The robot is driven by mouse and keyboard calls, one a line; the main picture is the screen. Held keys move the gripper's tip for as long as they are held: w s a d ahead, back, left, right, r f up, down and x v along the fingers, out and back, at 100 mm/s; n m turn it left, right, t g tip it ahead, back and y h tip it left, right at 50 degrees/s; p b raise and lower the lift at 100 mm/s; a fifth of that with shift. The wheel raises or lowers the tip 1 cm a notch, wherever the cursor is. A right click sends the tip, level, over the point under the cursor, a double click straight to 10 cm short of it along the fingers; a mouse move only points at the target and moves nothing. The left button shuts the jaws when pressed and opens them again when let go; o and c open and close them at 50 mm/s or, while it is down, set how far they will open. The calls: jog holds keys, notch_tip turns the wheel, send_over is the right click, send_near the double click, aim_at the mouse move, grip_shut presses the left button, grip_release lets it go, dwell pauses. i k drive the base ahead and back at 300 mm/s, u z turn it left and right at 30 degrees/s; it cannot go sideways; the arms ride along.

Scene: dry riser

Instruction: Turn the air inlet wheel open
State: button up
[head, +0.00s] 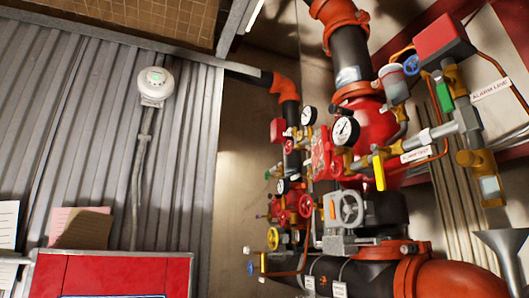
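No wheel carries a label that I can read as air inlet, so I cannot tell which one it is. A red handwheel (306,205) and a yellow handwheel (273,238) are on the valve cluster at the lower middle. A small blue handle (250,268) is at the lower left of the cluster. My gripper is not in view.
Pressure gauges (345,131) and a yellow lever (379,172) stick out from the red valve body (372,125). Thick orange and black pipes (452,280) fill the lower right. A grey funnel (505,243) is at the right edge. A red cabinet (112,274) stands lower left.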

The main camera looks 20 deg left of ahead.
aim_at(287, 145)
jog(key=u, duration=0.55)
jog(key=i, duration=0.55)
jog(key=u, duration=0.7)
